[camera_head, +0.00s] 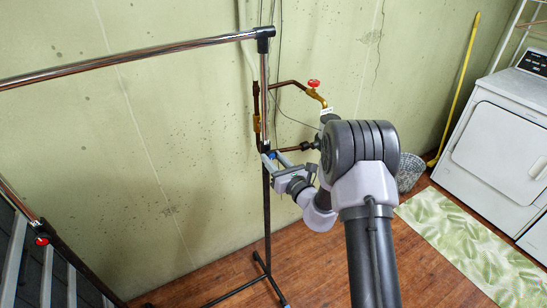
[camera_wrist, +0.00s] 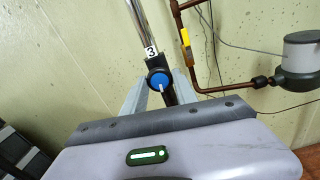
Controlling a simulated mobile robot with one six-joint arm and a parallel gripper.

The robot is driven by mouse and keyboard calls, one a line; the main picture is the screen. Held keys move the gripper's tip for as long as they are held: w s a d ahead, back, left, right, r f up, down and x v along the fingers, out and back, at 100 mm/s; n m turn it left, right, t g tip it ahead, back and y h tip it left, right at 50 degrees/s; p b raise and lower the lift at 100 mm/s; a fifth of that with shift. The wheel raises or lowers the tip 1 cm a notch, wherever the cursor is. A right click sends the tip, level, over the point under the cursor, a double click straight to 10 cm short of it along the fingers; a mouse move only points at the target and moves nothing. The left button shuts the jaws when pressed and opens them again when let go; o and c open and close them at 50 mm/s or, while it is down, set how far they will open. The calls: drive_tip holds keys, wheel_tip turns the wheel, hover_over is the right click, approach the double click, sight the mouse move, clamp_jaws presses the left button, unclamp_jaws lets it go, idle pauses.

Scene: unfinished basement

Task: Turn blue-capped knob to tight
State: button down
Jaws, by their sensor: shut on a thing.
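The blue-capped knob (camera_wrist: 157,80) shows in the wrist view on the upright post of a chrome-and-black rack (camera_wrist: 139,27). It has a dark rim and a pale mark on its cap, below a white label with a "3" (camera_wrist: 151,52). My gripper (camera_wrist: 159,94) has one grey finger on each side of the knob and is shut on it. In the head view my gripper (camera_head: 272,160) is at the rack's post, below the top corner. The knob is too small there to make out clearly, and the finger contact is partly hidden.
Copper pipes (camera_head: 257,100) and a red-handled tap (camera_head: 314,84) are on the wall just behind the post. A red knob (camera_head: 41,241) is on the rack at lower left. A basket (camera_head: 410,172), leafy rug (camera_head: 470,245) and white appliance (camera_head: 500,150) are at right.

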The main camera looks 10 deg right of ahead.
drive_tip(key=m+p, duration=0.3)
drive_tip(key=m, duration=0.1)
drive_tip(key=shift+r, duration=0.2)
drive_tip(key=m+p, duration=0.3)
drive_tip(key=m, duration=0.2)
drive_tip(key=m+p, duration=0.2)
drive_tip(key=m, duration=0.1)
drive_tip(key=shift+m, duration=0.3)
drive_tip(key=m+p, duration=0.2)
drive_tip(key=m, duration=0.2)
drive_tip(key=shift+m, duration=0.3)
drive_tip(key=m+p, duration=0.1)
drive_tip(key=m, duration=0.3)
drive_tip(key=m+p, duration=0.1)
drive_tip(key=m, duration=0.4)
drive_tip(key=m+p, duration=0.1)
drive_tip(key=m, duration=0.3)
drive_tip(key=shift+m+p, duration=0.3)
drive_tip(key=shift+m, duration=1.8)
